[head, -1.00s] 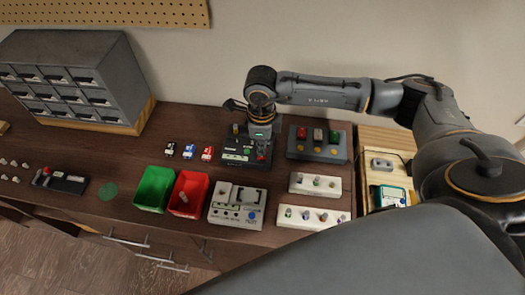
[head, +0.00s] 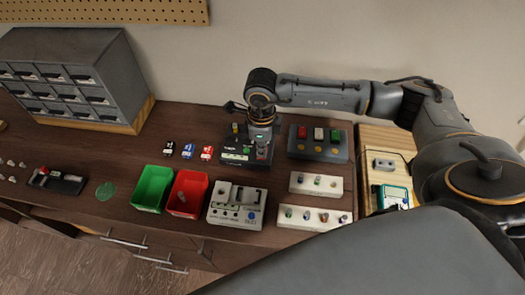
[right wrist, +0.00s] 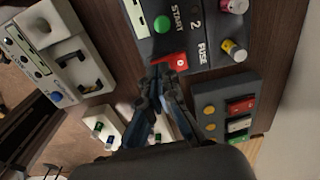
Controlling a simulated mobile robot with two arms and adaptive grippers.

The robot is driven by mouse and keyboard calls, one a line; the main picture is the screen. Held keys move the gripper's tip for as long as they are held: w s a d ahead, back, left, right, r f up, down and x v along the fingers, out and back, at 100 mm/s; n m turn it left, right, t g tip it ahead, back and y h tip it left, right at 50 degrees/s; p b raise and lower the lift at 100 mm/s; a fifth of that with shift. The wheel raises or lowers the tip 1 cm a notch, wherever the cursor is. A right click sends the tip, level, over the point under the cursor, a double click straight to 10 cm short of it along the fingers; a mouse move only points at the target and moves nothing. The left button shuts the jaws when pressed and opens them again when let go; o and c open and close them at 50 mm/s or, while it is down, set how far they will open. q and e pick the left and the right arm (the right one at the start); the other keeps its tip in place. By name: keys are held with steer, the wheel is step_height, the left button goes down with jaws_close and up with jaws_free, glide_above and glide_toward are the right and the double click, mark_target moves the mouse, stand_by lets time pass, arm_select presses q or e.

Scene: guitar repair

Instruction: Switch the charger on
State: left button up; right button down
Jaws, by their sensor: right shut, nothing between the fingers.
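The charger is a dark box (head: 232,157) on the bench, under my right arm. In the right wrist view its dark panel (right wrist: 190,42) shows a green START button (right wrist: 162,24), the word FUSE, and a red rocker switch (right wrist: 171,66) with a white mark. My right gripper (right wrist: 160,76) is shut and empty, its fingertips at the near edge of the red switch. I cannot tell whether they touch it. In the head view the right gripper (head: 262,148) points down at the charger's right side and hides part of it. The left gripper is not in view.
A light tester box (head: 238,207) stands in front of the charger, with red (head: 188,193) and green (head: 153,188) bins to its left. A grey block with coloured buttons (head: 318,143) is close on the right. Pale knob strips (head: 316,184) lie in front of it.

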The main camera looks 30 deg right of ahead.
steer(key=shift+f, duration=0.3)
steer(key=shift+r+p, duration=1.55)
steer(key=shift+r, duration=2)
steer(key=shift+f, duration=0.1)
